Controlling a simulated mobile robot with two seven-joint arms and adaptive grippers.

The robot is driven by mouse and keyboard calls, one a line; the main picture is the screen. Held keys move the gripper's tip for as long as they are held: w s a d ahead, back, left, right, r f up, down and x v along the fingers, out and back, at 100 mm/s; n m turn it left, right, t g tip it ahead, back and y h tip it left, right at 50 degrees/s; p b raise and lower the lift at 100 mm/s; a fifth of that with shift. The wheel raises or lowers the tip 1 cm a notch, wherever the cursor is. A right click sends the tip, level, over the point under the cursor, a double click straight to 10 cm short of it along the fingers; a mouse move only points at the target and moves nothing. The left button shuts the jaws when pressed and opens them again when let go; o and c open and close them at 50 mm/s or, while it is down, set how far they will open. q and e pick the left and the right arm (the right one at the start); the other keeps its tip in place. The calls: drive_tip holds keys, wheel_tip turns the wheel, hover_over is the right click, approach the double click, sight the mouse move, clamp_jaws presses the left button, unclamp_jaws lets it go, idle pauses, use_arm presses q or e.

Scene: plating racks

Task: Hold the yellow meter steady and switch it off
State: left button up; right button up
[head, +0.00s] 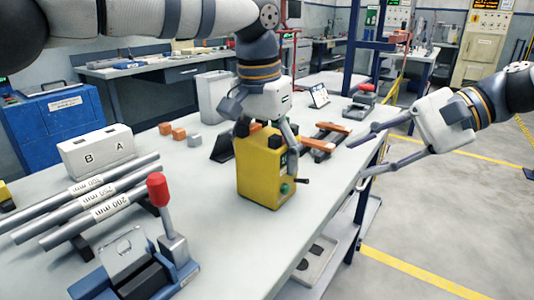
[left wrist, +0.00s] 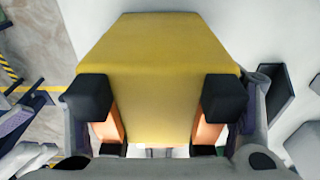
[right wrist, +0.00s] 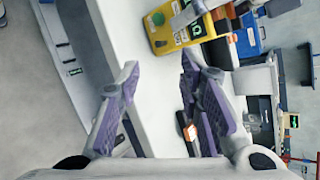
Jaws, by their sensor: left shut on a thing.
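The yellow meter (head: 262,178) stands upright on the white table, with a green display and a small dark lever on its right side. My left gripper (head: 262,135) is over it from above, shut on its top part. In the left wrist view the meter (left wrist: 165,75) fills the space between the two fingers. My right gripper (head: 365,160) is open and empty, to the right of the table edge and apart from the meter. In the right wrist view the meter (right wrist: 178,32) is beyond the right gripper's fingers (right wrist: 160,85).
Metal bars (head: 98,195) lie on a rack at the left. A device with a red-knobbed lever (head: 157,190) is at the front. A white box marked B and A (head: 95,150) stands behind. An orange-topped clamp (head: 320,144) lies right of the meter. Floor right of the table is clear.

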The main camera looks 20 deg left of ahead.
drive_tip(key=c, duration=0.4)
drive_tip(key=shift+w+r+n, duration=0.1)
drive_tip(key=shift+r+n, duration=0.05)
drive_tip(key=shift+n, duration=0.45)
clamp_jaws()
drive_tip(key=r+n+t, duration=0.1)
drive_tip(key=n, duration=0.3)
drive_tip(key=w+r+n+t, duration=0.1)
drive_tip(key=n, duration=0.3)
drive_tip(key=r+n+t+y, duration=0.1)
drive_tip(key=r+n, duration=0.1)
drive_tip(key=n, duration=0.3)
drive_tip(key=shift+w+d, duration=0.4)
